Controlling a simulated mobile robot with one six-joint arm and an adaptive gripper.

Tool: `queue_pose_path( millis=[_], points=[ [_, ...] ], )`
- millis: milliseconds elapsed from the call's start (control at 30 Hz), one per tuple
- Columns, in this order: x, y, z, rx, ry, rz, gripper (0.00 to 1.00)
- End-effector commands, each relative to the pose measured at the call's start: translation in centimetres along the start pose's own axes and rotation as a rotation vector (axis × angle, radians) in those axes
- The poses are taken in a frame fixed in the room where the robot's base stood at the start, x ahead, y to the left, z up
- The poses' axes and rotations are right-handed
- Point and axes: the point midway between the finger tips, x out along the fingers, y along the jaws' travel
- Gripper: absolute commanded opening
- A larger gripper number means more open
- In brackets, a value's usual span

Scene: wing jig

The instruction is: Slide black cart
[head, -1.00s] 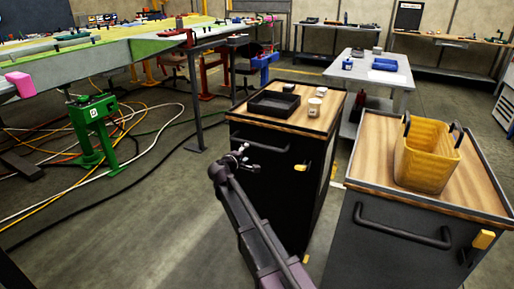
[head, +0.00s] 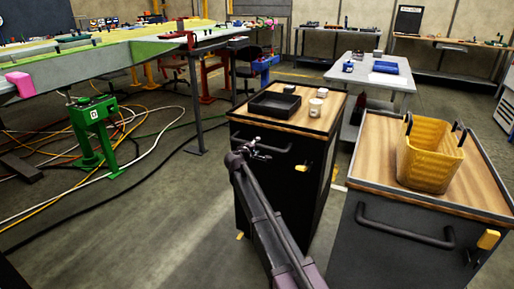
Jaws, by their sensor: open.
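A black cart (head: 277,200) with a wooden top stands at the middle of the head view. A dark bar handle (head: 281,150) runs across its front, with a yellow latch (head: 302,167) to the right. My gripper (head: 262,149) is open in front of the handle's left part and hides some of it. I cannot tell whether it touches the handle. A second dark cart (head: 385,245) stands at the right, with its own bar handle and a yellow basket (head: 431,160) on top.
A black tray (head: 274,104) and small cups (head: 315,106) stand on the middle cart. A narrow gap separates the two carts. A green stand (head: 95,130) and loose cables lie to the left. A grey table (head: 372,75) stands behind. Floor left of the middle cart is clear.

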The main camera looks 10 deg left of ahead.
Motion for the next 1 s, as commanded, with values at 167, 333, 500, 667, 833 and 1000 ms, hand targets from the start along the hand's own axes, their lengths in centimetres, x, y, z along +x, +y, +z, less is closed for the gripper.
queue_pose_path(
  millis=[167,333,500,667,833,1000],
  points=[
    [0.0,0.0,0.0,0.000,0.000,0.000,0.62],
    [0.0,0.0,0.1,0.001,-0.001,0.000,0.12],
    [0.0,0.0,0.1,0.001,-0.001,0.000,0.00],
    [-0.1,0.0,0.2,0.001,-0.003,0.000,0.00],
    [-0.8,-0.2,0.8,0.003,-0.008,-0.001,0.00],
    [-2.2,-0.5,1.9,0.006,-0.022,-0.002,0.00]
  ],
)
